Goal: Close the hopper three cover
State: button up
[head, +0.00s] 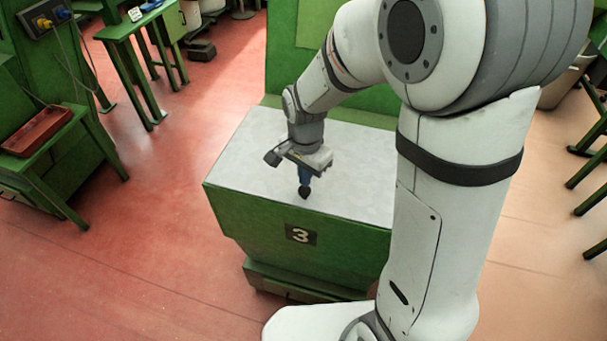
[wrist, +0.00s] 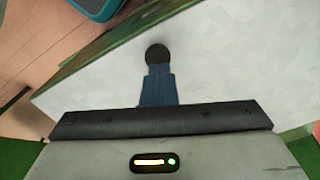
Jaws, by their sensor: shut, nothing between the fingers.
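The hopper marked 3 (head: 300,262) is a green box in the middle of the head view. A flat pale grey panel (head: 250,160), seemingly its cover, lies across its top; no opening shows. The panel also fills much of the wrist view (wrist: 235,60). My gripper (head: 304,191) points down over the panel near its front edge, above the number plate. Its blue fingers are shut, with dark tips together and nothing between them, also in the wrist view (wrist: 157,54). I cannot tell whether the tips touch the panel. My arm hides the panel's right part.
A green bench with a red tray (head: 38,130) stands at the left. Another green table (head: 135,25) is at the upper left. Green legs of other furniture (head: 588,150) show at the right edge. The reddish floor left of the hopper is clear.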

jog(key=o, duration=1.1)
jog(key=shift+r+b, duration=0.4)
jog(key=shift+r, duration=3.5)
